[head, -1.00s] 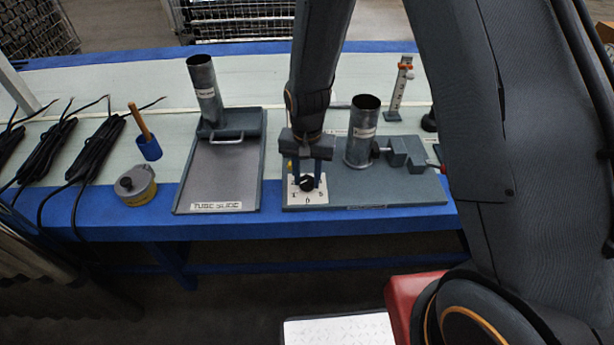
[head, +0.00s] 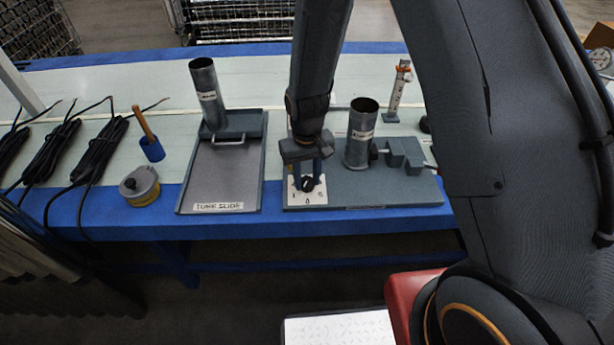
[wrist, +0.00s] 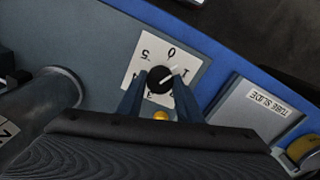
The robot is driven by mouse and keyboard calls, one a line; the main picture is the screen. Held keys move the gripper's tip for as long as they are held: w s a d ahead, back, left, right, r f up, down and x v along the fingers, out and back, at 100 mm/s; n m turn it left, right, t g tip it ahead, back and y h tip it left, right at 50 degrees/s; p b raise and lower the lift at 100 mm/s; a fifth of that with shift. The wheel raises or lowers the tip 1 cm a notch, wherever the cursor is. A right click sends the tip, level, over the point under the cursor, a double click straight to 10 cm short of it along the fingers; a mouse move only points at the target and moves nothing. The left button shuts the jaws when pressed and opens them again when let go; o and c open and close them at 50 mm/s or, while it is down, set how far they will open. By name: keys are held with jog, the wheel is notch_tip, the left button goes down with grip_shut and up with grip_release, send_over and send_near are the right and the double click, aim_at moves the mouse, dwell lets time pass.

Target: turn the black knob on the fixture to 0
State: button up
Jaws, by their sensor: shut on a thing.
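The black knob (wrist: 158,81) sits on a white numbered dial plate (wrist: 146,62) on the grey fixture (head: 385,188). In the wrist view its white pointer line aims between 0 and 1, closer to the 1. My gripper (wrist: 160,84) has one blue finger on each side of the knob and is shut on it. In the head view the knob (head: 308,184) shows between the fingers of my gripper (head: 308,178), with the dial's 0 on the near side. Some dial numbers are partly hidden by the fingers.
A metal tube (head: 362,135) stands on the fixture right of the dial, beside a grey clamp (head: 402,152). A tube slide tray (head: 222,180) with a tilted tube (head: 207,92) is to the left.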

aim_at(306, 182)
jog(key=n+p, duration=0.1)
jog(key=n, duration=0.4)
jog(key=shift+n, duration=0.3)
dwell(0.4)
jog(key=o, duration=1)
jog(key=shift+o, duration=0.2)
jog(key=shift+r, duration=0.15)
jog(key=shift+a+r+b, duration=0.1)
jog(key=shift+r+b, duration=0.25)
jog(key=shift+r, duration=3.45)
jog(key=s+d+r+m, duration=0.8)
jog(key=s+d+r, duration=0.4)
jog(key=s+d, duration=0.3)
jog(key=shift+r+m, duration=0.35)
jog(key=shift+m, duration=0.05)
